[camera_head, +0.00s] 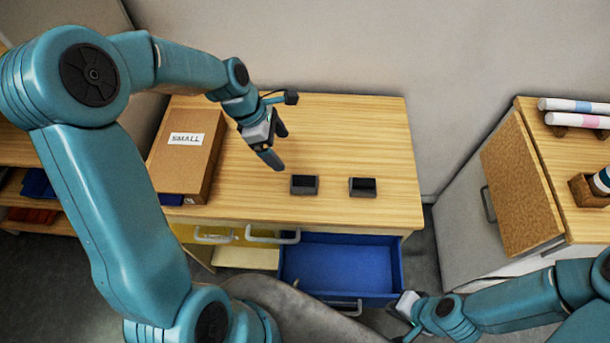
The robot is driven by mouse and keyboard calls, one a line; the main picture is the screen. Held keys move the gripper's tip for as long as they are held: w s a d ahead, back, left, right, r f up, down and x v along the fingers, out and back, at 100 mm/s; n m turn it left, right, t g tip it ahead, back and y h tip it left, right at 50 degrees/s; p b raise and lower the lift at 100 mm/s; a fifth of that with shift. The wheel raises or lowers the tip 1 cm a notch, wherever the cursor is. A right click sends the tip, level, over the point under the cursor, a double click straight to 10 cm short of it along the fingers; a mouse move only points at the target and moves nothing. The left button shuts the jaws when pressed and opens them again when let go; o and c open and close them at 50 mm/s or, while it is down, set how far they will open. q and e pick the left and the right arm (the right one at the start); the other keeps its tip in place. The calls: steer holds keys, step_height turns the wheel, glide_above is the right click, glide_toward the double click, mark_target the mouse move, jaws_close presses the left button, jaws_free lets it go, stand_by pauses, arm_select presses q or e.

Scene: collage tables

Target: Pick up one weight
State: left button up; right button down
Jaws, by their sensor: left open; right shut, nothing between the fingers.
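Two small dark blocks, which look like the weights, rest apart on the wooden table (392,130). The left weight (304,185) and the right weight (363,187) both lie near the front edge. My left gripper (274,150) is open and empty, pointing down above the table. It is up and to the left of the left weight and apart from it. My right gripper (404,310) is shut and empty, low at the right of the open drawer and far from both weights. Its fingers are hard to make out.
A cardboard box (178,170) labelled SMALL lies on the table's left side. An empty blue drawer (340,268) stands open below the front edge. A cabinet (475,210) with a cork board (520,180) and rolls is at right. The table's right side is clear.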

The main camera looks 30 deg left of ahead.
arm_select(q)
steer(key=b, duration=0.8)
glide_toward(304, 179)
steer(key=x, duration=0.5)
steer(key=shift+s+f, duration=0.1)
steer(key=shift+f, duration=0.15)
steer(key=shift+s+d+f+b, duration=0.1)
steer(key=shift+f+b, duration=0.2)
steer(key=shift+b, duration=0.2)
steer(key=b+x, duration=0.2)
steer(key=x, duration=0.1)
steer(key=b+x, duration=0.1)
steer(key=b, duration=0.1)
steer(key=shift+w+f, duration=0.35)
steer(key=shift+s+r, duration=0.1)
steer(key=shift+r, duration=0.1)
steer(key=c, duration=1.6)
steer(key=shift+r, duration=0.1)
